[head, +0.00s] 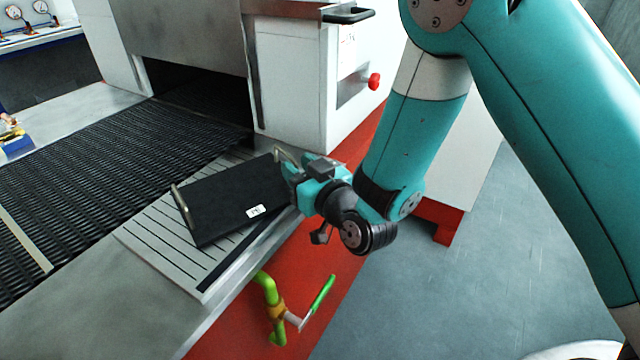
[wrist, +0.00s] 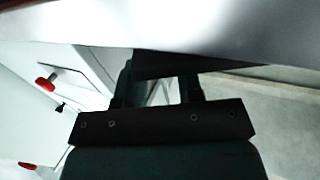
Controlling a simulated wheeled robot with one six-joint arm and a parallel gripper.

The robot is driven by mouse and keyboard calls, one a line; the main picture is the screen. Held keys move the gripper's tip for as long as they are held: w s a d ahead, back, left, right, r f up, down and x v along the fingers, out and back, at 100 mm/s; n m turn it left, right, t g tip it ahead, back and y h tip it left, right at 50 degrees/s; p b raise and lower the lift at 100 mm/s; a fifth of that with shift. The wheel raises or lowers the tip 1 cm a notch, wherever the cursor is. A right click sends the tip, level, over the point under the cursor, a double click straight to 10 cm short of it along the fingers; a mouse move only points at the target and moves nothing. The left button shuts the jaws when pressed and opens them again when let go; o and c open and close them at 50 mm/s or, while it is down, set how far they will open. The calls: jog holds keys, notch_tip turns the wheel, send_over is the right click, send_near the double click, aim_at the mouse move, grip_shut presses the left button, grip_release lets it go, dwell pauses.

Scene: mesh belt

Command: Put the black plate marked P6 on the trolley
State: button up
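The black plate (head: 225,195) has a metal handle at each end and a small white label (head: 256,211) near its front edge. The label's writing is too small to read surely. The plate lies turned at an angle over a pale slatted shelf (head: 150,238); I cannot tell whether it rests flat there. My gripper (head: 287,168) is at the plate's right end, close to the right handle (head: 282,155). In the wrist view its two fingers (wrist: 155,92) stand apart with a gap between them; no grip on the handle is clearly visible. The trolley is not identifiable.
The dark mesh belt (head: 100,165) runs from the machine opening left of the shelf. A white housing with a red knob (head: 374,81) stands behind my gripper. A green-handled valve (head: 322,295) sticks out below the shelf's front.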

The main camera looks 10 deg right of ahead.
jog(key=p+v, duration=0.5)
jog(key=v, duration=0.6)
jog(key=shift+p, duration=0.35)
notch_tip(320, 180, up, 6)
jog(key=m+g+h, duration=0.1)
jog(key=g+h, duration=0.1)
jog(key=g, duration=0.5)
jog(key=s+d+r+n+g+h, duration=0.1)
jog(key=s+d+r+g, duration=0.2)
jog(key=s, duration=0.5)
jog(key=s+d+r+n+g+h, duration=0.1)
jog(key=s+d+r+g, duration=0.2)
jog(key=s+r+g, duration=0.2)
jog(key=s+r, duration=0.2)
jog(key=s, duration=0.2)
jog(key=shift+d+g+h, duration=0.3)
jog(key=shift+d+h, duration=0.1)
jog(key=shift+o, duration=0.4)
